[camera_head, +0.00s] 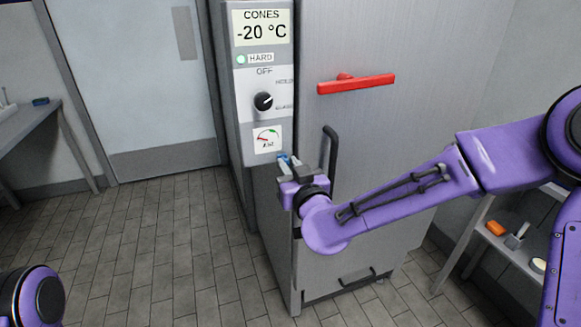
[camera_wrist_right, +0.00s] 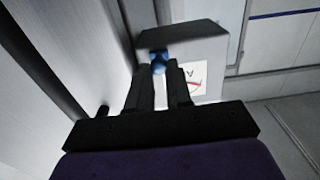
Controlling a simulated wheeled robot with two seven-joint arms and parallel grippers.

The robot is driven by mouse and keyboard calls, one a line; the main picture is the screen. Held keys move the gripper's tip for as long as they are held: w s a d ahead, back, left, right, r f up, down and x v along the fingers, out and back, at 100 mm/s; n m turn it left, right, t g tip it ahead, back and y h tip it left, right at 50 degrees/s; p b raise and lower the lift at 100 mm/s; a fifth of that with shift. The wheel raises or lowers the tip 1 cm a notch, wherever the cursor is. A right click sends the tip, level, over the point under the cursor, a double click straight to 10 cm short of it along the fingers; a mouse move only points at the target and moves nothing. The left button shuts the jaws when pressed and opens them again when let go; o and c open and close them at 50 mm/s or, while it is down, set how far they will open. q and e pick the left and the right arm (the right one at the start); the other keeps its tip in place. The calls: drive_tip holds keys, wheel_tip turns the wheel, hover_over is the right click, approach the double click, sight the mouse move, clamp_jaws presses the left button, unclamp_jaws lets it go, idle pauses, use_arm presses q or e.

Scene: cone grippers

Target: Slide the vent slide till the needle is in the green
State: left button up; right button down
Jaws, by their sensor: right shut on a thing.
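The vent slide shows as a small blue piece (camera_head: 283,160) on the front panel, just below the air gauge (camera_head: 267,139). My right gripper (camera_head: 287,168) is at it and hides most of it. In the right wrist view the blue vent slide (camera_wrist_right: 160,61) sits between the fingertips of my right gripper (camera_wrist_right: 162,72), which is shut on it. The gauge has a red part at left and a green part at right. Its needle seems to point left toward the red, but it is small. The gauge is partly hidden in the right wrist view (camera_wrist_right: 194,84). My left gripper is out of view.
Above the gauge are a black knob (camera_head: 263,101) and a display (camera_head: 262,27) reading -20 °C. A red handle (camera_head: 356,84) and a dark upright handle (camera_head: 330,150) stick out from the cabinet (camera_head: 400,130). A shelf with small items stands at right. The tiled floor (camera_head: 160,240) at left is clear.

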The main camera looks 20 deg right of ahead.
drive_tip(key=a, duration=0.4)
drive_tip(key=shift+s+a, duration=0.1)
drive_tip(key=shift+a, duration=0.2)
drive_tip(key=shift+d, duration=0.15)
drive_tip(key=c, duration=1.2)
unclamp_jaws()
drive_tip(key=shift+o, duration=0.8)
drive_tip(key=shift+w+f, duration=0.15)
drive_tip(key=shift+w, duration=0.05)
drive_tip(key=b, duration=0.8)
approach(264, 159)
drive_tip(key=s, duration=0.6)
drive_tip(key=shift+d, duration=0.1)
drive_tip(key=shift+w, duration=0.1)
